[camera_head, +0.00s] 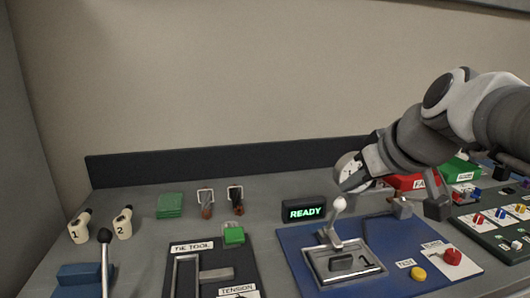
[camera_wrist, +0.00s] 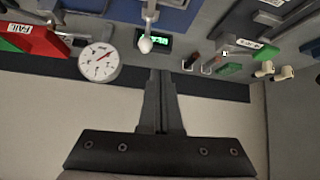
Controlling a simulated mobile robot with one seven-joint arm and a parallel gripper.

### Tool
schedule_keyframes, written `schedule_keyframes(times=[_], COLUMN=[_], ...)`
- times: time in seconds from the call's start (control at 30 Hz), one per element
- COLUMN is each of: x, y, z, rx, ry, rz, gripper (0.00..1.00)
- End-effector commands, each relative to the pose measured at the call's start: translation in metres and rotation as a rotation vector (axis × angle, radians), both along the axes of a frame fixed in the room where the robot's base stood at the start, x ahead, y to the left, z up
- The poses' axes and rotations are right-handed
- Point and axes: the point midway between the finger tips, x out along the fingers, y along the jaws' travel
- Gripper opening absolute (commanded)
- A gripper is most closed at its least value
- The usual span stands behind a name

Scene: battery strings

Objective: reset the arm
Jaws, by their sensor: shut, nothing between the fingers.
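My gripper (camera_wrist: 160,75) is shut and empty in the wrist view. Its two dark fingers meet, and no object shows between them. In the head view my arm reaches in from the right, above the right half of the bench and in front of the back wall. Its end is near a round white gauge (camera_head: 346,167), partly covering it. The fingertips are hard to make out there. A lever with a white ball knob (camera_head: 339,204) stands just below and left of my arm's end. The gap between them cannot be judged.
A lit READY display (camera_head: 304,212) stands left of the lever. A blue panel (camera_head: 298,247) holds yellow (camera_head: 418,273) and red (camera_head: 452,257) buttons. A red FAIL box (camera_head: 402,183) lies beneath my arm. Two pale numbered tools (camera_head: 122,225) stand at left. Space above the bench's left half is clear.

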Motion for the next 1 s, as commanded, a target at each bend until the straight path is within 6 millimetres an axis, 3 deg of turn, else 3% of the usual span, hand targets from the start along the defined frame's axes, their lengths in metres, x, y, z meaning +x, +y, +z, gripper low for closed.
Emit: schedule_keyframes(times=[0.17, 0.4, 0.5, 1.0], x=[-0.071, -0.151, -0.149, -0.148], y=[0.023, 0.022, 0.020, 0.020], z=[-0.059, -0.133, -0.098, 0.027], rx=[0.018, -0.014, -0.011, -0.009], ry=[0.154, 0.283, 0.286, 0.286], rz=[-0.105, -0.294, -0.306, -0.305], gripper=[0.00, 0.00, 0.00, 0.00])
